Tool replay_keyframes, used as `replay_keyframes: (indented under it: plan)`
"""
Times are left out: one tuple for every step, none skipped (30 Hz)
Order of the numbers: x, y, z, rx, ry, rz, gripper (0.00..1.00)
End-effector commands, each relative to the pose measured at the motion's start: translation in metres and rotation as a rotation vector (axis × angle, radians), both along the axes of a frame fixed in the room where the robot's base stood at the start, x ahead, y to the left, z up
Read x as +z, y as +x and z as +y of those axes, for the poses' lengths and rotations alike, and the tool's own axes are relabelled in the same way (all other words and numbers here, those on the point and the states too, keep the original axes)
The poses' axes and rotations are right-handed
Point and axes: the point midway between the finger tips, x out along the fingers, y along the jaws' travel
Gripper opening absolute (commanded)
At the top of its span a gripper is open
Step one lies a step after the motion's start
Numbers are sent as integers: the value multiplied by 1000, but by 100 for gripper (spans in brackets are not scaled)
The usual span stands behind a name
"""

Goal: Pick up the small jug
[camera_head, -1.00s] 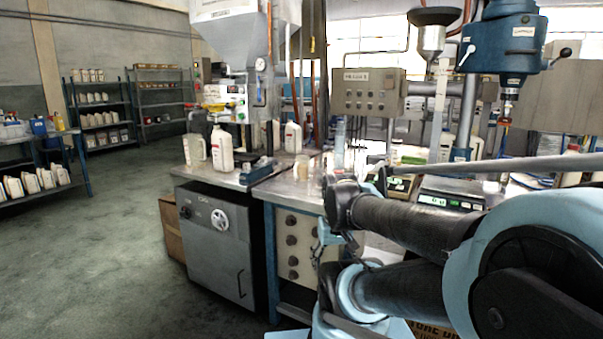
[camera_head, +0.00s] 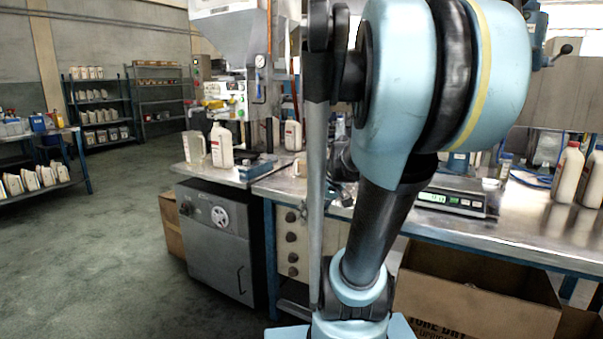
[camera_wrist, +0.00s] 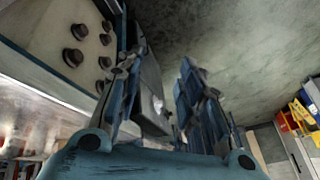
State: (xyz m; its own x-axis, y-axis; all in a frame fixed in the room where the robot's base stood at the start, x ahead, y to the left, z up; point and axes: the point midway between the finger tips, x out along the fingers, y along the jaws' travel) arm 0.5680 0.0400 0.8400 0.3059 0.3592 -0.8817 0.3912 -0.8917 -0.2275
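A pale, translucent jug with a handle (camera_head: 194,148) stands upright at the left end of the bench; it is the likeliest match for the small jug, though I cannot be sure. A white bottle with a red-and-white label (camera_head: 222,147) stands just right of it. In the wrist view, my gripper (camera_wrist: 160,85) has its two blue fingers spread apart with nothing between them. The knobbed bench cabinet (camera_wrist: 75,50) shows close beside the left finger, and the jug is not in that view. In the head view my raised arm hides part of the bench, and the gripper is not clearly visible.
The metal bench (camera_head: 530,215) carries a digital scale (camera_head: 455,195) and white bottles (camera_head: 567,172) at the right. A grey cabinet with a dial (camera_head: 215,235) stands under its left end. An open cardboard box (camera_head: 480,310) is below. The floor at left (camera_head: 90,240) is clear.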

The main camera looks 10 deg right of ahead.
Motion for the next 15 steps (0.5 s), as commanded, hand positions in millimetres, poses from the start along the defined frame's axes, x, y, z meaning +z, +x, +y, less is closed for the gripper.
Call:
replay_keyframes:
  plan:
    - [7, 16, -2, 19, 19, -27, 35]
    - [10, 24, -2, 33, 32, -46, 35]
    - [15, 36, -3, 53, 48, -71, 35]
    - [19, 45, -4, 68, 58, -92, 35]
    - [22, 54, -6, 82, 68, -112, 35]
    - [27, 65, -7, 101, 82, -141, 35]
    - [30, 75, -9, 115, 92, -164, 35]
    - [34, 84, -11, 127, 101, -186, 35]
    - [38, 95, -14, 144, 112, -218, 35]
    - [41, 104, -17, 156, 120, -242, 35]
    - [44, 113, -20, 168, 127, -266, 35]
    - [48, 125, -24, 183, 136, -300, 35]
    - [51, 133, -28, 193, 143, -325, 35]
    - [54, 142, -32, 203, 148, -351, 35]
    - [57, 154, -37, 217, 154, -387, 35]
